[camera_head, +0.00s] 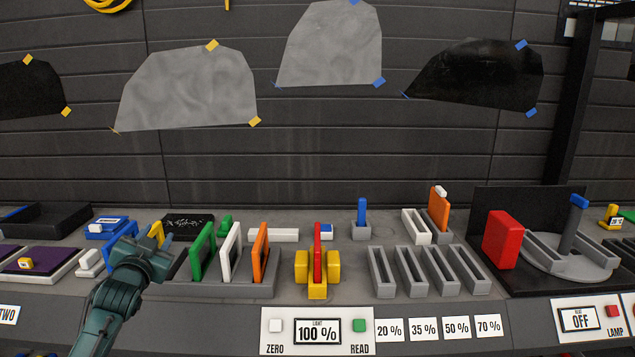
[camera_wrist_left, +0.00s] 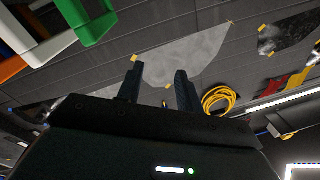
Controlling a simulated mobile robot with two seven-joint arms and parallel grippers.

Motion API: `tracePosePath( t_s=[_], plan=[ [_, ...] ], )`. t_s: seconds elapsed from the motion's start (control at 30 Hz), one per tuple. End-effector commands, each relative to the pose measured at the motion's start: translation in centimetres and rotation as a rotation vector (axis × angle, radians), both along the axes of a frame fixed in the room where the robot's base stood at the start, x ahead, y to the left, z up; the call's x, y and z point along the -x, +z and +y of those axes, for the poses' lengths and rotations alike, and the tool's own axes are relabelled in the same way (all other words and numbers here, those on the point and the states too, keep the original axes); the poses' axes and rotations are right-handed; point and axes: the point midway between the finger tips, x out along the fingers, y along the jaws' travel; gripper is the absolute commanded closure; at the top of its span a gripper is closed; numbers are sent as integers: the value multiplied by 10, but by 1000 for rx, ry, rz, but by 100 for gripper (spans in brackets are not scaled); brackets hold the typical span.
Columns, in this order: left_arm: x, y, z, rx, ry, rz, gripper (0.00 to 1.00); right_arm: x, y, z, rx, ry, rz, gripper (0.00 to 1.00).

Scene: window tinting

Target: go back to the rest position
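My left gripper (camera_head: 154,238) is at the left of the bench in the head view, in front of the left end of the grey rack. In the left wrist view its two dark fingers (camera_wrist_left: 158,88) stand apart with nothing between them. A yellow piece (camera_head: 157,232) shows just behind the fingers in the head view, partly hidden. My right gripper is in neither view.
Green (camera_head: 197,262), white (camera_head: 223,268) and orange (camera_head: 258,262) frames stand upright close right of the gripper. A red piece sits in a yellow holder (camera_head: 317,290). Empty grey slots (camera_head: 412,288) and a red block (camera_head: 501,240) are farther right. Film sheets hang on the wall.

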Motion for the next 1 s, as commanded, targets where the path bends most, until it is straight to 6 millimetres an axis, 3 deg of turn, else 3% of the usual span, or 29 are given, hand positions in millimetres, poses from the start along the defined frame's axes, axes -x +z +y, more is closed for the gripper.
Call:
tracePosePath(
  t_s=[0.1, 0.37, 0.47, 0.57, 0.7, 0.8, 0.9, 1.0],
  plan=[
    [8, -41, -6, 205, 5, 126, 64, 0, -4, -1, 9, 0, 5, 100],
    [72, -136, -61, 211, -75, 252, 64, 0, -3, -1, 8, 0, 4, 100],
    [111, -178, -87, 230, -112, 318, 64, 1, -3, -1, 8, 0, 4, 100],
    [165, -219, -117, 263, -150, 395, 64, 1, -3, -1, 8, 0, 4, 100],
    [252, -262, -158, 331, -198, 508, 64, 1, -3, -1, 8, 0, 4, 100],
    [309, -278, -182, 384, -219, 578, 64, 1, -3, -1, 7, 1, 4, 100],
    [353, -284, -197, 430, -228, 631, 64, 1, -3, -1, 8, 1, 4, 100],
    [381, -285, -207, 461, -231, 664, 64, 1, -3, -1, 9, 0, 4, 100]
  ],
)
